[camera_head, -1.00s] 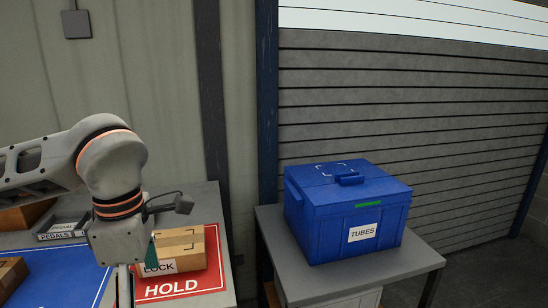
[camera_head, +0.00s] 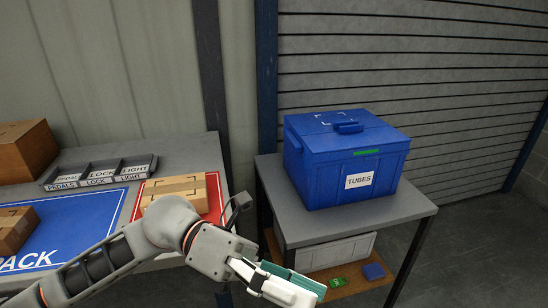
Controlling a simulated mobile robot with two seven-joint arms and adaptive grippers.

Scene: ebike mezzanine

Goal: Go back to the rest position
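My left arm reaches in from the lower left. Its gripper (camera_head: 290,282) is low in the view, in front of the small grey table. Its pale and teal finger parts overlap from this angle, so I cannot tell whether it is open or shut. It is apart from the cardboard box and the blue bin. My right gripper is not in view.
A blue TUBES bin (camera_head: 349,160), lid closed, stands on the grey table (camera_head: 405,208). On the left bench are a cardboard box (camera_head: 185,187) on the red mat, a labelled tray (camera_head: 98,172), a blue PACK mat (camera_head: 65,240) and brown boxes (camera_head: 24,150). A green item (camera_head: 338,282) lies below.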

